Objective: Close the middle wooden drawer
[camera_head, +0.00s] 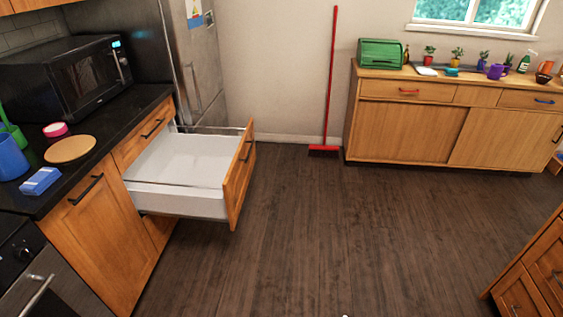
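The middle wooden drawer (240,175) is pulled far out of the left cabinet, over the floor. It has a wooden front with a dark bar handle (248,146) facing right, and a white box (182,160) that looks empty. A closed drawer front (142,138) with a dark handle sits above it, just under the counter. Neither of my grippers shows in the head view.
A black counter (95,160) with a microwave (72,75) runs along the left. A red broom (327,120) leans on the back wall. A wooden sideboard (410,130) stands back right, and another drawer cabinet (535,275) front right. The dark floor (290,235) between is clear.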

